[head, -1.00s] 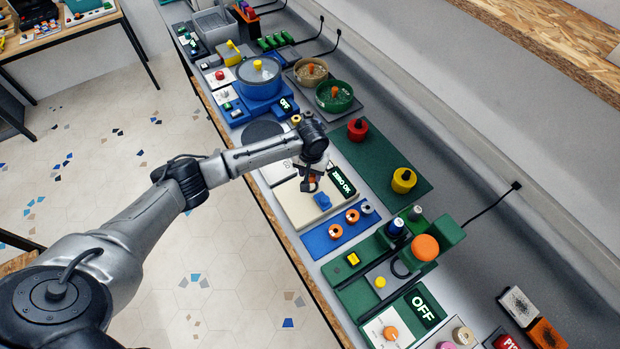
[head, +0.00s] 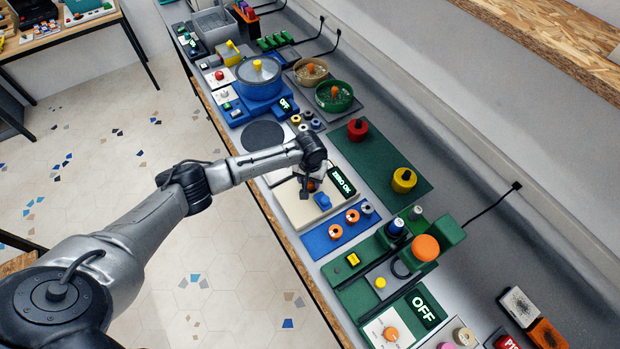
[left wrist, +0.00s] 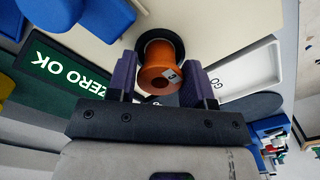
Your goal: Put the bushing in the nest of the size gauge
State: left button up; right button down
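The size gauge (head: 296,212) is a cream plate with a blue block (head: 322,201) and a green display (head: 343,182) reading ZERO OK. My left gripper (head: 309,187) is low over this plate. In the left wrist view, the orange bushing (left wrist: 160,72) is between the two fingers of my left gripper (left wrist: 161,84), which appear to touch its sides. A dark ring, seemingly the nest (left wrist: 162,36), shows around the bushing's far end. I cannot tell whether the bushing is fully seated. My right gripper is not in view.
A blue tray (head: 318,243) with orange and grey bushings lies in front of the gauge. A white tray marked GO (left wrist: 246,72) is close beside the fingers. A green mat (head: 378,165) with red and yellow knobbed weights is behind. A dark round pad (head: 262,135) lies farther along.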

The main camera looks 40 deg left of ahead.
pick_arm(q)
jog(key=shift+o, duration=0.4)
jog(key=shift+r, duration=0.15)
notch_tip(320, 180, up, 12)
jog(key=p, duration=0.1)
jog(key=s+d+f+m, duration=0.2)
jog(key=s+d+f, duration=0.1)
jog(key=s+d, duration=0.2)
jog(key=s+d+f+m+t+h, duration=0.1)
jog(key=s+d+f, duration=0.2)
jog(key=s+d, duration=0.2)
jog(key=s+d+f+m, duration=0.2)
jog(key=s+d+f, duration=0.1)
jog(key=s+d, duration=0.2)
jog(key=shift+m+t+h, duration=0.3)
jog(key=shift+h, duration=0.1)
jog(key=s+a+r+t, duration=0.1)
jog(key=s, duration=0.8)
jog(key=s+a+r+t+y, duration=0.1)
jog(key=s+r, duration=0.1)
jog(key=s, duration=0.6)
jog(key=shift+s+a+r+m+y, duration=0.15)
jog(key=shift+s+a+m+y, duration=0.15)
jog(key=shift+s+a, duration=0.1)
